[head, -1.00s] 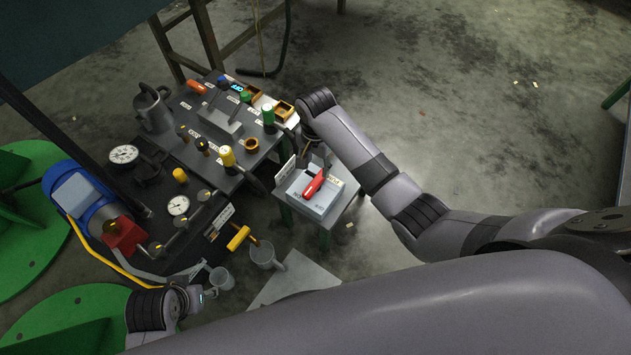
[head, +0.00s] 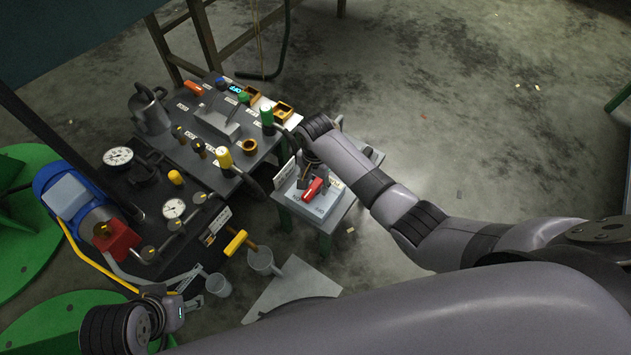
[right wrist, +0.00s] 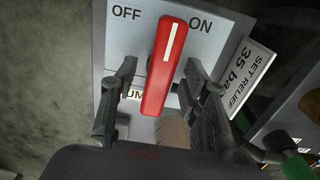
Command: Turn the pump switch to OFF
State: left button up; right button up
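The pump switch is a red handle with a white stripe (right wrist: 166,62) on a light grey box (right wrist: 147,18). OFF is printed on the left and ON on the right; the stripe end tilts toward ON. In the head view the red handle (head: 313,188) sits on its box (head: 318,208) on a small stand. My right gripper (right wrist: 158,82) is open, with one finger on each side of the handle and visible gaps. It also shows above the box in the head view (head: 309,174). My left gripper (head: 190,306) is at the lower left, its fingers too small to judge.
A SET RELIEF plate (right wrist: 250,76) stands right of the switch box. A dark bench (head: 204,168) with gauges, valves and coloured knobs lies to the left. A blue motor (head: 66,192) and grey cups (head: 262,262) are near my left arm. Open floor lies to the right.

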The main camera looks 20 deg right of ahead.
grip_shut()
dwell(0.3)
pick_arm(q)
jog(key=shift+r, duration=0.1)
